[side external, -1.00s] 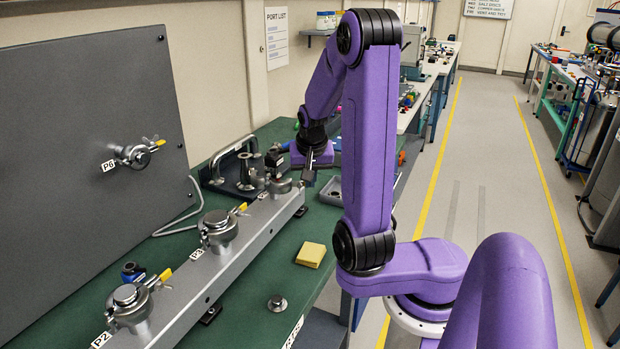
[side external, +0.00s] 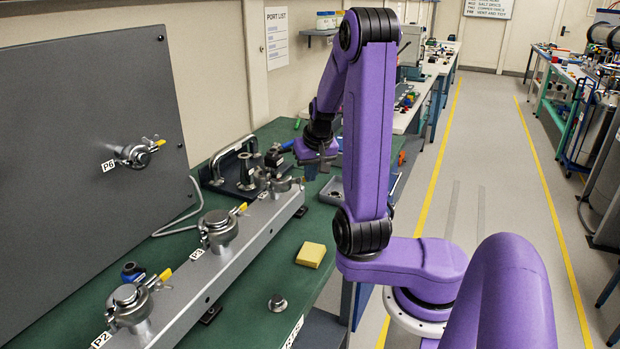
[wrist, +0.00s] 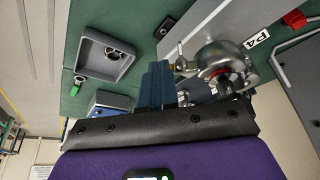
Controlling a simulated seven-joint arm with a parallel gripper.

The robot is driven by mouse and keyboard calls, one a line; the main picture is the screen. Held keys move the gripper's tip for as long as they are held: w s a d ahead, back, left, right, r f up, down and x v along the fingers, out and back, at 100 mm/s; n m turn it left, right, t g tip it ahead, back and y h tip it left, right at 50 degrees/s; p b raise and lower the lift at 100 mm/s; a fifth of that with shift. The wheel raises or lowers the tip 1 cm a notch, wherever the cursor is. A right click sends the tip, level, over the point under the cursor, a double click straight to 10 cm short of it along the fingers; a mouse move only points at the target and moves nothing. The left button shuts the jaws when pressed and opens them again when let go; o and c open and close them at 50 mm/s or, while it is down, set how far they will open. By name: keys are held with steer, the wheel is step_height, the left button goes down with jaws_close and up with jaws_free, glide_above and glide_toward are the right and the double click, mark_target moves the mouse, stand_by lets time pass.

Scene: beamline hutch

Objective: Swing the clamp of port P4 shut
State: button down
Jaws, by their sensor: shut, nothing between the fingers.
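Port P4 (side external: 281,184) stands at the far end of the grey rail, past port P3. In the wrist view the metal clamp of P4 (wrist: 214,56) is beside its P4 label (wrist: 257,39). A metal part of it reaches left toward my fingers, and some red shows by its lower edge. I cannot tell how far the clamp is swung. My gripper (side external: 313,173) is shut and empty, up and right of P4 in the side view. Its fingers (wrist: 155,86) are left of the clamp in the wrist view; whether they touch it is unclear.
Ports P3 (side external: 218,228) and P2 (side external: 130,303) are nearer on the rail (side external: 235,247). A grey tray (wrist: 103,56) lies on the green bench beside the fingers. A black stand with a handle (side external: 236,176) is behind P4. A yellow block (side external: 311,255) sits right of the rail.

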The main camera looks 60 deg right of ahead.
steer(key=shift+w+d+n+t+y, duration=0.2)
steer(key=shift+w+d+n+y, duration=0.25)
steer(key=shift+w+d+n, duration=0.6)
steer(key=shift+w+d+n+t+y, duration=0.2)
steer(key=shift+w+d+n+y, duration=0.4)
steer(key=shift+n, duration=0.9)
steer(key=shift+w+d+n+t+y, duration=0.25)
steer(key=shift+w+d+n, duration=0.45)
steer(key=shift+w+n, duration=0.45)
steer(key=shift+w+d+n, duration=0.25)
steer(key=shift+w+n, duration=0.3)
steer(key=shift+n, duration=0.25)
steer(key=shift+y, duration=0.3)
steer(key=shift+s, duration=0.45)
steer(key=s+f+v, duration=0.1)
steer(key=s+v, duration=0.1)
steer(key=v, duration=0.9)
steer(key=shift+s, duration=0.25)
